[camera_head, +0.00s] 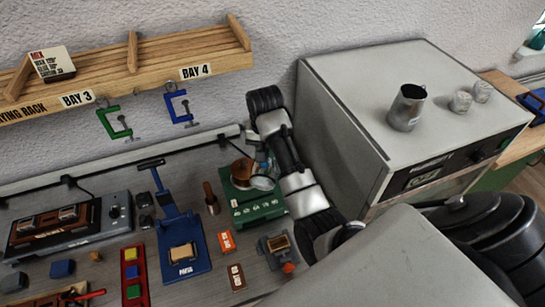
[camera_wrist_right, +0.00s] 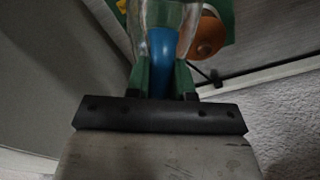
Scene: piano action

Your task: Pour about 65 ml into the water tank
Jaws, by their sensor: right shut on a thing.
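My right gripper (camera_wrist_right: 163,78) is shut on the blue handle of a clear vessel (camera_wrist_right: 170,14) in the right wrist view. In the head view my right arm reaches over the back of the bench. There the clear vessel (camera_head: 262,183) is above the green unit (camera_head: 258,210), close beside a round brown pot (camera_head: 241,171). The pot also shows in the right wrist view (camera_wrist_right: 208,38). I cannot make out the water tank for certain, nor the water level in the vessel. My left gripper is not in view.
A large grey oven (camera_head: 340,100) stands right of my arm, with a metal jug (camera_head: 407,108) on top. A wooden rack (camera_head: 130,65) with clamps hangs at the back. A blue press (camera_head: 182,240) and a grey device (camera_head: 276,246) stand nearby.

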